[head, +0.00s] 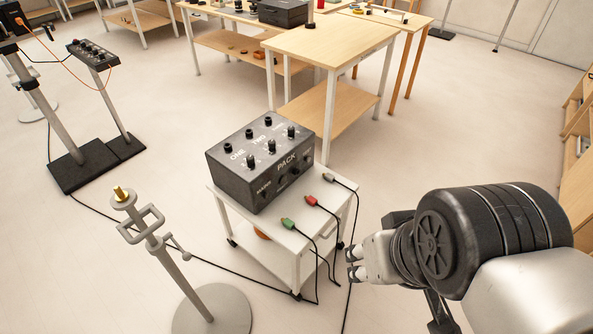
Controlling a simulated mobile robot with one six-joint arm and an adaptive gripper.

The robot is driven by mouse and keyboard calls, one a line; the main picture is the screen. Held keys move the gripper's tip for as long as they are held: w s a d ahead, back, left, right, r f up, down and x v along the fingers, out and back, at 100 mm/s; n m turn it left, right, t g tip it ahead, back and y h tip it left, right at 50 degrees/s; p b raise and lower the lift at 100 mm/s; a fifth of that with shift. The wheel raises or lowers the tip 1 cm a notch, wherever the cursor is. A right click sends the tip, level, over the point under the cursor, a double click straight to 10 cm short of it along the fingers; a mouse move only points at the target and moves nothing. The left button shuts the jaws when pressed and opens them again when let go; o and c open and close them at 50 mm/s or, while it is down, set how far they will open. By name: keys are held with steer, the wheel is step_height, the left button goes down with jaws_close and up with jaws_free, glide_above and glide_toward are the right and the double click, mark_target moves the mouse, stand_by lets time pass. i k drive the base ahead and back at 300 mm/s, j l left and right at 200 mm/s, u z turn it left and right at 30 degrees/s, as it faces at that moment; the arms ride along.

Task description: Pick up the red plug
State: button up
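The red plug (311,200) lies on the white top of a small wheeled cart (270,229), between a green plug (288,223) and a grey plug (328,177). A black cable runs from it over the cart's right edge. My gripper (353,265) is at the right of the cart, below and to the right of the red plug in the picture, and apart from it. Its fingers point left and are small in view, so I cannot tell how far they are open. I see nothing held between them.
A black box (258,162) with knobs and sockets fills the back of the cart top. A metal stand (160,240) with a round base is at front left. Cables hang beside the cart and trail on the floor. A wooden table (325,42) stands behind.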

mark_target(313, 201)
steer(key=i+l, duration=0.7)
steer(key=i, duration=0.2)
steer(key=i+l+u, duration=0.1)
steer(key=u, duration=0.4)
steer(key=i+l+u, duration=0.15)
steer(key=u, duration=0.3)
steer(key=l+u, duration=0.25)
steer(key=u, duration=0.25)
steer(key=i+l, duration=0.05)
